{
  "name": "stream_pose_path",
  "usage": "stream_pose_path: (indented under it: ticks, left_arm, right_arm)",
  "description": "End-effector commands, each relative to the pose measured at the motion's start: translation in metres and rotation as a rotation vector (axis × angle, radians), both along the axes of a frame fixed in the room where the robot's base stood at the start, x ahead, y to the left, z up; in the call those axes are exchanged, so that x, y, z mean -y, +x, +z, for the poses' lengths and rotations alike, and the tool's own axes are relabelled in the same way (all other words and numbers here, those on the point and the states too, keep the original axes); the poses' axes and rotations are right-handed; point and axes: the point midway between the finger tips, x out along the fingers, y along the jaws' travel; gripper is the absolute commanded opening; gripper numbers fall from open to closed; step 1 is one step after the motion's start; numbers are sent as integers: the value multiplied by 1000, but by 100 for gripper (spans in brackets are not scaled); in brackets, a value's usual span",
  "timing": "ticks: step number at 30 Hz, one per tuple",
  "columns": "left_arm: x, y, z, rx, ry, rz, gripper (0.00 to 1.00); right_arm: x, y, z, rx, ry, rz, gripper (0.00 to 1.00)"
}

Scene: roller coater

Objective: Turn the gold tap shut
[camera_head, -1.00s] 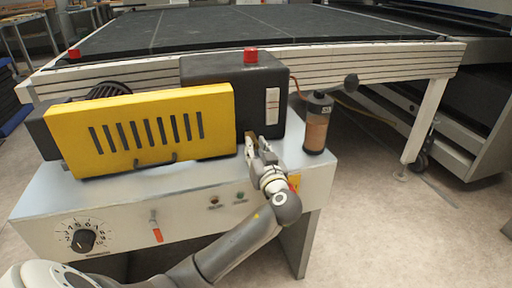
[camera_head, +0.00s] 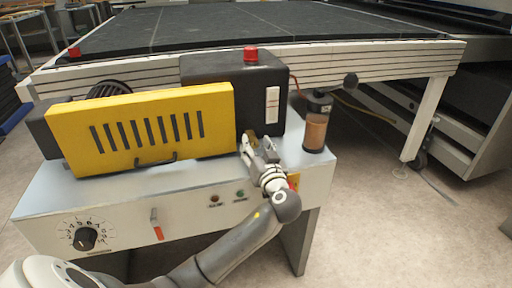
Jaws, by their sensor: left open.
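The gold tap (camera_head: 252,135) shows only as a small brownish-gold piece low on the front of the black housing, right of the yellow cover. My left gripper (camera_head: 257,146) is open right in front of it, fingertips pointing at the housing. The fingers hide most of the tap, so I cannot tell whether they touch it or how its handle is turned. My right gripper is not in view.
The yellow slotted cover (camera_head: 145,130) stands close to the left of my gripper. A brown-filled cylinder (camera_head: 315,130) stands to the right. A red button (camera_head: 250,54) tops the black housing (camera_head: 225,70). The grey machine top (camera_head: 215,180) is clear in front.

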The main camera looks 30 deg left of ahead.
Motion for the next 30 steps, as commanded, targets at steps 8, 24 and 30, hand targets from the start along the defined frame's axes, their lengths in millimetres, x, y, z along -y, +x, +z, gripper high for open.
stream_pose_path:
  ticks: [8,24,30]
  left_arm:
    - [14,-10,-1,0,-2,-4,46]
    - [87,-73,-1,-2,-2,-1,46]
    - [92,-78,0,0,0,0,46]
  right_arm:
    - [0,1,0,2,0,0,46]
    - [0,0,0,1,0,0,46]
    - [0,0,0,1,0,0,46]
